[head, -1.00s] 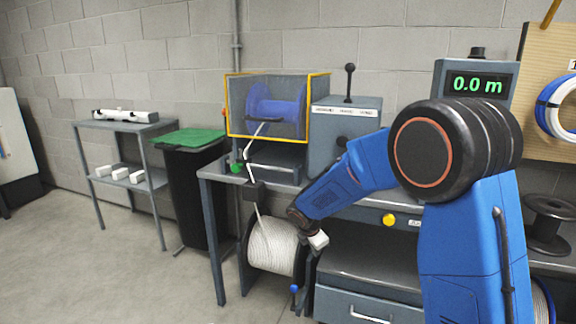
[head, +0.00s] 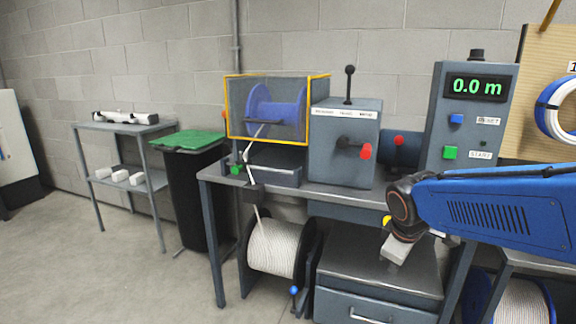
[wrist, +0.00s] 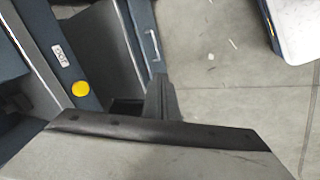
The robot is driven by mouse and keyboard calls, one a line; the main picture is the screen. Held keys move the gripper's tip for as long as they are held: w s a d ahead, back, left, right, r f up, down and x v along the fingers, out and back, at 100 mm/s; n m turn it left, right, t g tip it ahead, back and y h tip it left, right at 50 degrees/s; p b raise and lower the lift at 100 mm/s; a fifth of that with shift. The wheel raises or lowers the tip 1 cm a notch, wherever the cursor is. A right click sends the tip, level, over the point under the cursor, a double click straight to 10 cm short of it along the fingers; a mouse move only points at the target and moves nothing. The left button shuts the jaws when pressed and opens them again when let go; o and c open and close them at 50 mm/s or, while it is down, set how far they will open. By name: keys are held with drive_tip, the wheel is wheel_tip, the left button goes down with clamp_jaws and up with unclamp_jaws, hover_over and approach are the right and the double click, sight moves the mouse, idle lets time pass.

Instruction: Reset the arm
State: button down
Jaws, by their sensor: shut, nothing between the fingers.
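My blue arm (head: 500,205) reaches in from the right in the head view, in front of the bench. My gripper (head: 394,252) hangs below the wrist, over the grey drawer cabinet under the bench, and is shut and empty. In the wrist view the grey gripper body fills the bottom, with a dark finger (wrist: 162,98) sticking up from it. A yellow button (wrist: 80,89) on the bench front shows left of the finger. In the head view my wrist partly hides that button.
The bench holds a blue spool in a yellow-framed guard (head: 276,142), a grey lever box (head: 340,172) and a control box (head: 436,125) reading 0.0 m. A white cable drum (head: 275,247) sits below. A green-lidded bin (head: 188,141) and shelf stand left; floor there is clear.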

drive_tip(key=s+d+m+y, duration=0.1)
drive_tip(key=s+m, duration=0.8)
drive_tip(key=s, duration=1)
drive_tip(key=shift+s+d+f+t, duration=0.15)
drive_tip(key=shift+d+f+t, duration=0.15)
drive_tip(key=shift+d, duration=0.4)
